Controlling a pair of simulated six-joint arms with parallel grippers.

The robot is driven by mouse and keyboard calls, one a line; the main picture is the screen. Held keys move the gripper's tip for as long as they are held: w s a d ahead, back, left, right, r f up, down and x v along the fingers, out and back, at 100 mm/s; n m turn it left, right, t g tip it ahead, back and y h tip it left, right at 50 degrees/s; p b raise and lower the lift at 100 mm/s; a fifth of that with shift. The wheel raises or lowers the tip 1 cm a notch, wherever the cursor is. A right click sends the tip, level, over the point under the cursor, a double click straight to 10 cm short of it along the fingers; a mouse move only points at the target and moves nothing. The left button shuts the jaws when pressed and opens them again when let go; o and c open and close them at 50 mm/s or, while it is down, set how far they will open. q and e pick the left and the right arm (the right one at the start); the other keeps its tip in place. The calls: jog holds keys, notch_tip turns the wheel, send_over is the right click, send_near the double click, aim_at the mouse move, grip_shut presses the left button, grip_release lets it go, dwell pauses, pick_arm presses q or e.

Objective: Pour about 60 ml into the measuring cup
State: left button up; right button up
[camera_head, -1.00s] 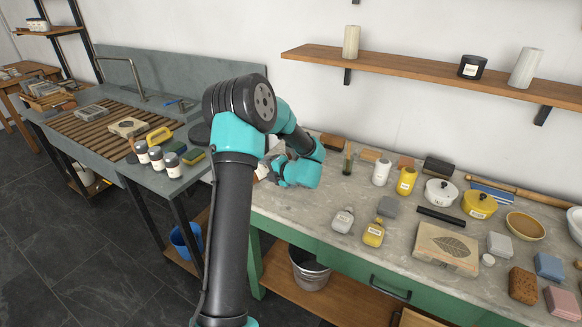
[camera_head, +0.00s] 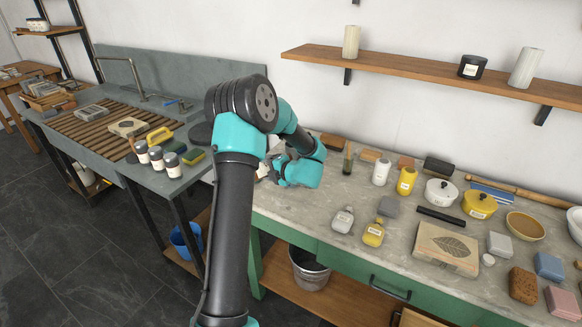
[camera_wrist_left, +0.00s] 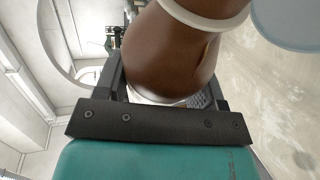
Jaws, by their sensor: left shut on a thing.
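My left gripper (camera_head: 270,172) is over the left end of the stone-topped counter, mostly hidden behind its own arm in the head view. In the left wrist view its jaws are shut on a rounded brown vessel (camera_wrist_left: 165,60) with a white band around it. The vessel's mouth is out of view, and I cannot tell how far it is tilted or whether anything flows. A pale blue-grey round shape (camera_wrist_left: 292,20) is cut off at the upper right of that view; I cannot tell whether it is the measuring cup. My right gripper is not in view.
On the counter (camera_head: 300,207), right of the gripper, stand a white bottle (camera_head: 381,172), a yellow bottle (camera_head: 406,181) and lidded pots. A sink bench with several jars is at left.

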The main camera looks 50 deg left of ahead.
pick_arm(q)
jog(key=shift+m+g+y, duration=0.3)
jog(key=shift+m+g, duration=0.1)
dwell(1.4)
jog(key=shift+w+a+r, duration=0.1)
jog(key=shift+r, duration=0.05)
dwell(1.0)
dwell(0.5)
jog(key=shift+f, duration=0.2)
jog(key=shift+r+n+t, duration=0.1)
jog(key=shift+n+t, duration=0.4)
jog(key=shift+n, duration=0.1)
jog(key=shift+f+n+t+h, duration=0.3)
jog(key=shift+f+n+h, duration=0.15)
jog(key=shift+f, duration=0.2)
